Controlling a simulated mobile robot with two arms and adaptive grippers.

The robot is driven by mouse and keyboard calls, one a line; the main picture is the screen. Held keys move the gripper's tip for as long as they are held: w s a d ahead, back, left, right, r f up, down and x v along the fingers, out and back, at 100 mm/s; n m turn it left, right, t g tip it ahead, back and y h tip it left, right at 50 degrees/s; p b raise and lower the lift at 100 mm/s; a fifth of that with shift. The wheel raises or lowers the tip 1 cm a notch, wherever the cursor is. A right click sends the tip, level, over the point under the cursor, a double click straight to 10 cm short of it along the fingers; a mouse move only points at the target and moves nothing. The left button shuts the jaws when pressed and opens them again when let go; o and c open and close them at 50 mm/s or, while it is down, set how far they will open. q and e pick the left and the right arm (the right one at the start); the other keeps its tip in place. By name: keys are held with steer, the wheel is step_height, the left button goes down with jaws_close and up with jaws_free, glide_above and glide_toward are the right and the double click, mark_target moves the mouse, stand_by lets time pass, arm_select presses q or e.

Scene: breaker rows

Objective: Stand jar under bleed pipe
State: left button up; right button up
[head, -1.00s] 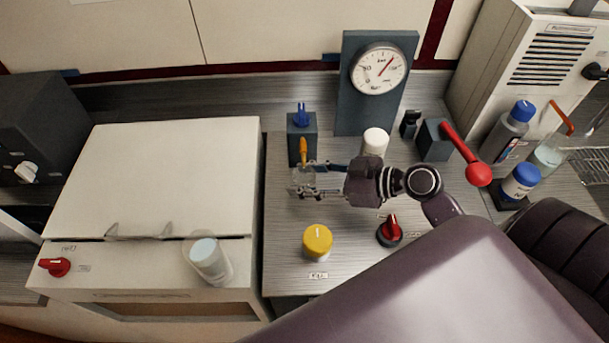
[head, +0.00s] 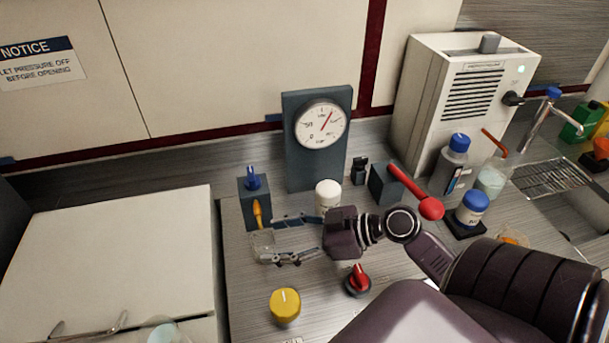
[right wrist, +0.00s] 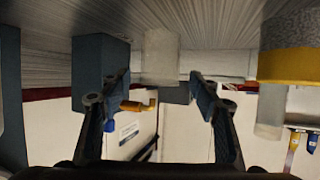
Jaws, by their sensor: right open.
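A clear glass jar (head: 262,246) stands on the grey counter, just below the tip of the orange bleed pipe (head: 257,213). The pipe comes out of a dark blue block (head: 245,206) with a blue handle (head: 252,178). My right gripper (head: 270,241) is open, its fingers on either side of the jar and apart from it at the tips. In the right wrist view the picture is upside down; the jar (right wrist: 160,57) shows beyond the open fingers (right wrist: 165,88), beside the block (right wrist: 100,65). My left gripper is not in view.
A gauge (head: 321,125) on a panel stands behind. A white-capped bottle (head: 327,195) is close to my gripper. A yellow knob (head: 285,306), a red knob (head: 358,280) and a red lever (head: 412,189) are nearby. A white cabinet (head: 110,260) lies left.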

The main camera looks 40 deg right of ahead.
steer(key=b+v, duration=0.1)
steer(key=v, duration=0.7)
steer(key=shift+r, duration=0.15)
